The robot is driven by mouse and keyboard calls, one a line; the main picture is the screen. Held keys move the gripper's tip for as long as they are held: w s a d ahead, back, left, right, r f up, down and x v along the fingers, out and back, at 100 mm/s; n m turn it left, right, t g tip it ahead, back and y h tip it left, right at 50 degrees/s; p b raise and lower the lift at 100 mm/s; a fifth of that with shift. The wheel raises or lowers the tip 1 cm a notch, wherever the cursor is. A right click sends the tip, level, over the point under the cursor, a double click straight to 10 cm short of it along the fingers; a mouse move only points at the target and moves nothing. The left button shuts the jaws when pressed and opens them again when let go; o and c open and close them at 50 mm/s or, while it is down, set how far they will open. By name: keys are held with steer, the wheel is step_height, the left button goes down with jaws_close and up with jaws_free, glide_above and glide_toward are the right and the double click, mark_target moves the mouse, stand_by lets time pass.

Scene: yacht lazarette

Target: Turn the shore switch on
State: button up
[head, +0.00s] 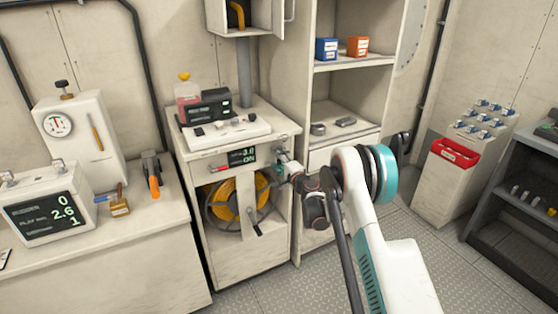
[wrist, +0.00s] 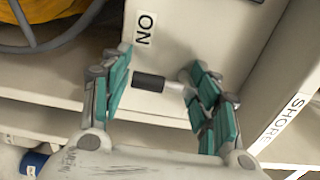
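The shore switch shows in the wrist view as a small lever with a black grip (wrist: 148,82) and a pale metal stem running right toward the right finger. An ON label (wrist: 145,28), turned sideways, is on the panel above it. A SHORE label (wrist: 287,118) is on the surface to the right. My gripper (wrist: 159,70) is open, its teal-padded fingers on either side of the black grip. The left finger is apart from it; I cannot tell whether the right finger touches the stem. In the head view my gripper (head: 282,162) is at the cabinet's right front, and the lever is hard to make out.
A shelf unit (head: 350,66) stands close on the right. Counter (head: 150,240) is at left. Metal floor (head: 280,290) is clear in front.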

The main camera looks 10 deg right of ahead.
steer(key=o, duration=0.4)
steer(key=shift+w+f, duration=0.15)
steer(key=shift+f, duration=0.1)
steer(key=shift+d+r, duration=0.1)
steer(key=shift+r, duration=0.15)
steer(key=shift+f, duration=0.1)
steer(key=v, duration=1.2)
